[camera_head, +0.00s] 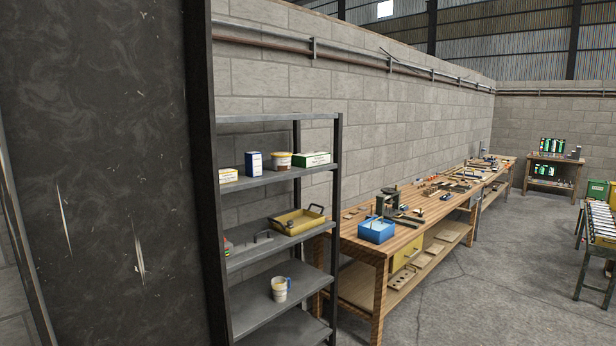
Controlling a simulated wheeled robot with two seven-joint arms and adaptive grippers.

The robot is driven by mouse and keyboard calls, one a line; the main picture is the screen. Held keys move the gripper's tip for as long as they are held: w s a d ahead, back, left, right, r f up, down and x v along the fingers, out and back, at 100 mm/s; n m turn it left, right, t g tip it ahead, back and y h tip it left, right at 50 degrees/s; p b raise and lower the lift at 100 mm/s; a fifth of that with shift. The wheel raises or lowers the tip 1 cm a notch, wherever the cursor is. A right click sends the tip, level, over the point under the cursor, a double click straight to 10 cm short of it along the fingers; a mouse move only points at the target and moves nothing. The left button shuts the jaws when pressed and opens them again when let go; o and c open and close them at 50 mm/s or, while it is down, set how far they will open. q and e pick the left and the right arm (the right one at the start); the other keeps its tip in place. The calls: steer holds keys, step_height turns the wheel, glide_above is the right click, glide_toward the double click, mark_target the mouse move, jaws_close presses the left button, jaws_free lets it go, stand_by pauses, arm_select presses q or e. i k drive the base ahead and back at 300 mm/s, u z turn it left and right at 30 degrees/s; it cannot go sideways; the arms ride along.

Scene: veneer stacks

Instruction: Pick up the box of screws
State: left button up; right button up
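Several small containers stand on an upper board of a dark metal shelf unit (336,200). A small white and yellow box (228,175) is at the left, partly hidden by the post. Beside it are an upright blue and white box (253,164), a brown tub with a pale lid (279,161) and a flat white and green box (311,160). I cannot read the labels, so I cannot tell which box holds screws. Neither of my grippers is in view.
A yellow tray (299,222) with handles is on the board below, and a pale mug-like container (280,289) lower still. A dark panel (110,170) fills the left. A wooden workbench (405,235) with a blue bin (376,231) stands beyond.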

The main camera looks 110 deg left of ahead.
mark_target(226, 176)
steer(key=u, duration=3.2)
steer(key=i, duration=2.9)
steer(key=u, duration=1.65)
